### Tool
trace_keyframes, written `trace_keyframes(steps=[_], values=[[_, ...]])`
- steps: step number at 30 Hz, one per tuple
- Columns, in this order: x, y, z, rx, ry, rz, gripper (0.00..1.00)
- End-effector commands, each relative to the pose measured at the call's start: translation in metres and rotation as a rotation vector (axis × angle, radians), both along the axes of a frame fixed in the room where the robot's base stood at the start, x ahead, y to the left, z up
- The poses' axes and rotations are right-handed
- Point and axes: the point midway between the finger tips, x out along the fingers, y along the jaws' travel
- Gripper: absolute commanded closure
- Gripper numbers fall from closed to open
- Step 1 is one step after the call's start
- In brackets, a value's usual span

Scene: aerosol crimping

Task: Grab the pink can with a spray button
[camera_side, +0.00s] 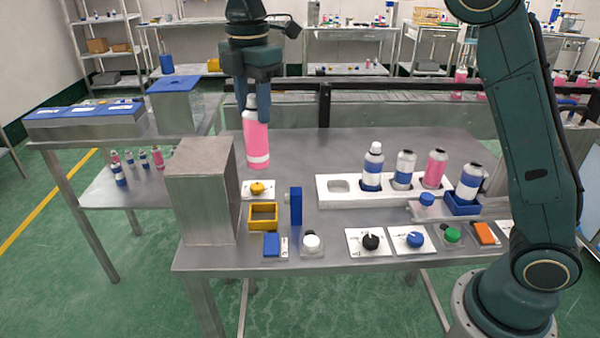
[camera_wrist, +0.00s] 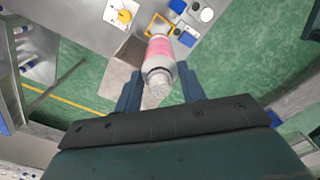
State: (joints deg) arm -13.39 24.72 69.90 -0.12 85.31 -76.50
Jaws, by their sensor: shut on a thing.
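The pink can (camera_side: 256,138) with a white band and a pale top hangs upright in my gripper (camera_side: 257,100), well above the metal table (camera_side: 300,150). The gripper's blue fingers are shut around its upper part, which they partly cover in the side view. In the wrist view the can (camera_wrist: 160,50) sits between the two fingers of my gripper (camera_wrist: 160,85), its pale top (camera_wrist: 159,84) toward the camera. Another pink can (camera_side: 435,168) with a grey top stands in the white rack (camera_side: 335,203).
A tall grey metal box (camera_side: 205,190) stands at the table's left, just left of and below the held can. A yellow open-topped holder (camera_side: 263,216), a blue upright block (camera_side: 296,206) and several knobs line the front. Blue-and-white cans (camera_side: 373,167) stand in the rack. The table's middle back is clear.

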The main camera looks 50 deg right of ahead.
Motion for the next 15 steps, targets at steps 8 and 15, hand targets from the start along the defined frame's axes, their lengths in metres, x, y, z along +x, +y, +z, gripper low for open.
trace_keyframes(steps=[8, 15], values=[[0.001, 0.0, 0.035, 0.0, -0.002, 0.0, 1.0], [0.0, 0.0, 0.046, 0.0, 0.001, 0.0, 1.0]])
